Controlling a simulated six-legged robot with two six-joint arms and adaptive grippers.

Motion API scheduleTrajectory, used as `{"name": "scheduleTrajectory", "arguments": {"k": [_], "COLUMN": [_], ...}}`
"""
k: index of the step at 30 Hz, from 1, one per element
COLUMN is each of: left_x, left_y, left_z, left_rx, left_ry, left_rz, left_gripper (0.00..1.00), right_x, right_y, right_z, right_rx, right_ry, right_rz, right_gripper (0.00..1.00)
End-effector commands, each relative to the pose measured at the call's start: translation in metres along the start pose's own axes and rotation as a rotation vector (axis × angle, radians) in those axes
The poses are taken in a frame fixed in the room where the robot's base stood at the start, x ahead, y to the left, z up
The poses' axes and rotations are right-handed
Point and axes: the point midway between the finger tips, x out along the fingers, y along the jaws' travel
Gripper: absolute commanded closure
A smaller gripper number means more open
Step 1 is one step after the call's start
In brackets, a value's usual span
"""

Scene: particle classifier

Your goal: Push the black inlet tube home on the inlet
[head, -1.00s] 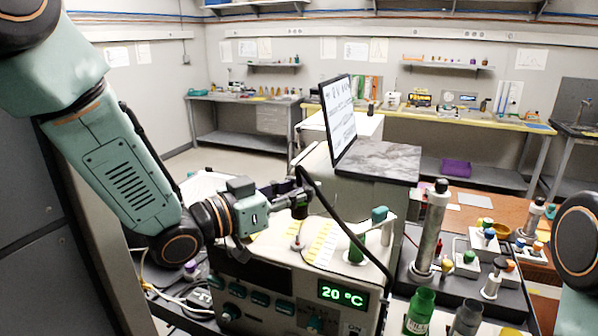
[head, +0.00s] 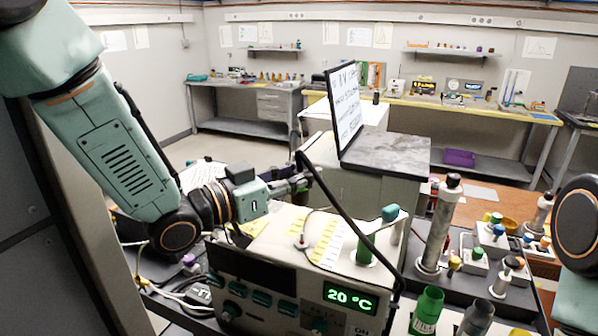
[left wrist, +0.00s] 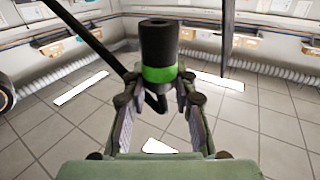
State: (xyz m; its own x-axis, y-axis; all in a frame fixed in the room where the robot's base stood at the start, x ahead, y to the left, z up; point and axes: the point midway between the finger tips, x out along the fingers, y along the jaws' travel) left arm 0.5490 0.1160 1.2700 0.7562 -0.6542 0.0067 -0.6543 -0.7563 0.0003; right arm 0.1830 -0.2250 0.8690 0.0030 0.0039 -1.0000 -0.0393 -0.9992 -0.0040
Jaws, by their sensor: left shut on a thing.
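My left gripper (head: 300,183) is shut on the end of the black inlet tube (head: 345,215), above the back of the bench instrument (head: 290,285) with the green "20 °C" display. From the gripper the tube arcs down to the right, past the instrument's right side. In the left wrist view, a black cylindrical end piece with a green band (left wrist: 158,45) stands between the fingers of the left gripper (left wrist: 158,90). The black tube (left wrist: 88,35) also runs in from the upper left there. I cannot tell which fitting is the inlet. My right gripper is out of view.
Loose cables (head: 185,285) lie at left.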

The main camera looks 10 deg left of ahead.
Motion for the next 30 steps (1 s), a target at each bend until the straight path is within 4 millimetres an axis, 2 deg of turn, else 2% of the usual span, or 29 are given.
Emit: {"name": "scheduleTrajectory", "arguments": {"k": [21, 30], "left_x": [0.001, 0.001], "left_y": [-0.001, -0.001], "left_z": [0.054, 0.058], "left_rx": [0.000, 0.000], "left_ry": [0.000, 0.000], "left_rz": [0.001, 0.001], "left_gripper": [1.00, 1.00], "right_x": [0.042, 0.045], "right_y": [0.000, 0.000], "right_z": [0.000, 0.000], "right_rx": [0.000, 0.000], "right_ry": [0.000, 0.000], "right_rz": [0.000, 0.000], "right_gripper": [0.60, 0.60]}}
